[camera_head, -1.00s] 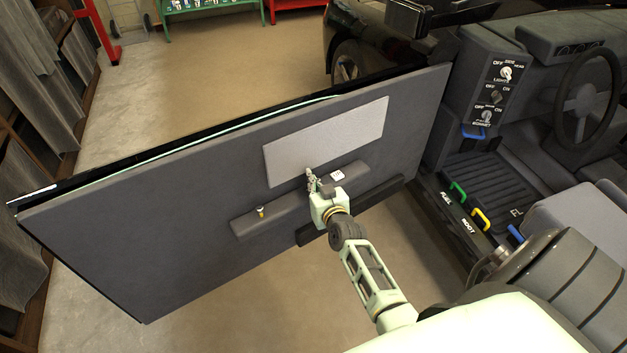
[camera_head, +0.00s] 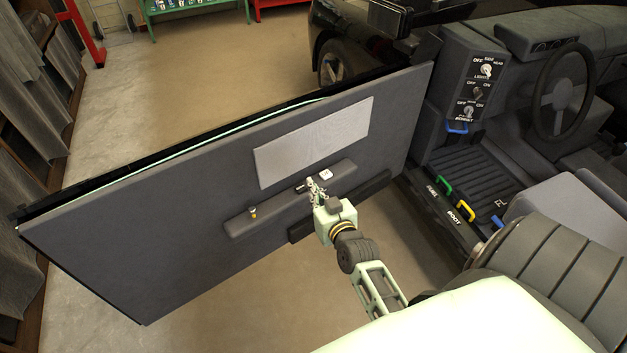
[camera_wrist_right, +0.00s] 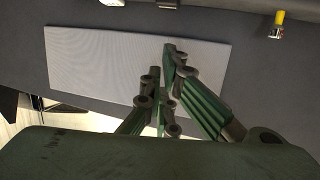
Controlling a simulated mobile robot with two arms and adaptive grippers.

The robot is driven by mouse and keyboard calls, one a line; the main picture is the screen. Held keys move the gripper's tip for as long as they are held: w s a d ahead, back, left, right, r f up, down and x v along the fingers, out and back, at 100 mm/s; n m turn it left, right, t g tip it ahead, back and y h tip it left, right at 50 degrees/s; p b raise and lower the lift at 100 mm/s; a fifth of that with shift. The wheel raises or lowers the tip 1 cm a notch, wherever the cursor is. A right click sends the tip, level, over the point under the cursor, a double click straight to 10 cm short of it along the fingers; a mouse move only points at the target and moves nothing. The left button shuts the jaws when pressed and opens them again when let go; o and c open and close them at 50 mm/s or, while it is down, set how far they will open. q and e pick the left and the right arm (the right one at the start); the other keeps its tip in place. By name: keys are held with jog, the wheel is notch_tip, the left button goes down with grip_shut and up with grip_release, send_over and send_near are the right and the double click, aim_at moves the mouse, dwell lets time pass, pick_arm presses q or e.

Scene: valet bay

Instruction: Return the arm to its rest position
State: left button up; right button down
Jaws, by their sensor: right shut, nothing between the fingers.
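My right gripper (camera_head: 315,188) is in front of the inner face of the open car door (camera_head: 150,200), close to the armrest ledge (camera_head: 280,202). It is shut and empty. In the right wrist view the green fingers of the gripper (camera_wrist_right: 172,75) are together, with the pale door panel (camera_wrist_right: 90,65) behind them. I cannot tell whether the fingertips touch the door. My right arm (camera_head: 375,285) reaches forward from the bottom of the head view. My left gripper is not in view.
A small white switch (camera_head: 326,174) and a yellow-topped knob (camera_head: 253,212) sit on the armrest ledge. To the right are the dashboard switch panel (camera_head: 480,95), steering wheel (camera_head: 563,92), green lever (camera_head: 443,184), yellow lever (camera_head: 466,211) and seat. Floor shows below the door.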

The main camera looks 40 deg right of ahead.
jog(key=shift+f, duration=0.1)
dwell(0.3)
jog(key=s+a+f+n+g+y, duration=0.15)
jog(key=s+a+f, duration=0.35)
jog(key=f, duration=0.5)
jog(key=s+a+f+g+y, duration=0.1)
jog(key=s+a+f+g, duration=0.15)
jog(key=s+f, duration=0.55)
jog(key=s+a+f+n+g+y, duration=0.1)
jog(key=s+a+f+g, duration=0.25)
jog(key=f, duration=0.85)
jog(key=s+f+g, duration=0.2)
jog(key=s+f, duration=0.2)
jog(key=s, duration=0.5)
jog(key=s+f+n+g, duration=0.1)
jog(key=s+f, duration=0.3)
jog(key=s, duration=0.5)
jog(key=s+a+f+n+g, duration=0.1)
jog(key=s+f+g, duration=0.2)
jog(key=s, duration=0.7)
jog(key=shift+f, duration=0.45)
jog(key=shift+n+g, duration=0.25)
